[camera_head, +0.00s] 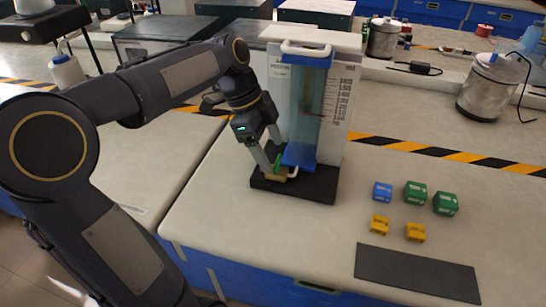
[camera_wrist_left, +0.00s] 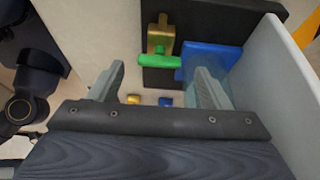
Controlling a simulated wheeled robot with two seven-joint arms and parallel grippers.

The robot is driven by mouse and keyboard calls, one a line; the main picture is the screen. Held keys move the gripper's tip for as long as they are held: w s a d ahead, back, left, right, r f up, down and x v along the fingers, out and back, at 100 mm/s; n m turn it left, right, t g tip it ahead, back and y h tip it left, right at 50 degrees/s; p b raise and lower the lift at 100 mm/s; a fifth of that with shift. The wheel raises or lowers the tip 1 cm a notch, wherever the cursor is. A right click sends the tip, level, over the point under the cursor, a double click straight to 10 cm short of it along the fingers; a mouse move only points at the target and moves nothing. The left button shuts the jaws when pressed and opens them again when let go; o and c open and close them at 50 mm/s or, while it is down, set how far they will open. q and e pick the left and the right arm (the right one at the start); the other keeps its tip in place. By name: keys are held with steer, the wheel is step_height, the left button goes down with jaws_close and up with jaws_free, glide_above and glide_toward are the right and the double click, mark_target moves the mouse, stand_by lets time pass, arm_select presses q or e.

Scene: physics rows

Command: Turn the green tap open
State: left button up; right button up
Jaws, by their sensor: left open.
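The green tap handle (camera_head: 277,164) sits on a brass valve body (camera_head: 274,175) at the foot of a clear, blue-based column (camera_head: 308,105) on a black base plate (camera_head: 314,186). In the left wrist view the green handle (camera_wrist_left: 158,61) is a short bar lying crosswise to the brass body (camera_wrist_left: 160,37), pointing toward the blue base (camera_wrist_left: 212,55). My left gripper (camera_head: 267,160) reaches down beside the column. In its wrist view its open fingers (camera_wrist_left: 159,70) appear on either side of the handle; I cannot tell whether they touch it. My right gripper is not in view.
A white scale panel (camera_head: 345,85) stands behind the column, close to my left gripper. Several small blue, green and yellow blocks (camera_head: 415,192) and a dark mat (camera_head: 417,272) lie to the right. Metal canisters (camera_head: 490,87) stand further back. The bench between is clear.

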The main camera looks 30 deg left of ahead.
arm_select(q)
steer(key=shift+x, duration=1.1)
steer(key=c, duration=1)
